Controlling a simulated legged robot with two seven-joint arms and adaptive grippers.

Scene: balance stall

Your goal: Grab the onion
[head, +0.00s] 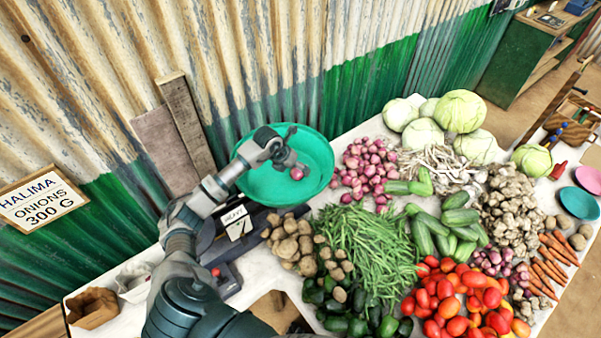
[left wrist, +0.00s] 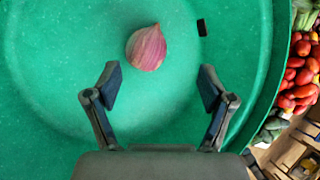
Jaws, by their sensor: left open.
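A single red-purple onion (head: 297,174) lies in the green bowl (head: 262,188) on the scale. In the left wrist view the onion (left wrist: 147,47) rests on the bare green bowl floor (left wrist: 60,70), just beyond the fingertips. My left gripper (head: 287,160) is over the bowl, and in the left wrist view its two fingers (left wrist: 160,85) are spread with nothing between them. A pile of onions (head: 366,168) lies on the table right of the bowl. My right gripper is not in view.
Potatoes (head: 292,242) and green beans (head: 362,245) lie close to the bowl. Cabbages, cucumbers and tomatoes (head: 460,300) crowd the table to the right. A corrugated wall (head: 290,50) stands behind. A sign (head: 42,200) at left reads "HALIMA ONIONS 300 G".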

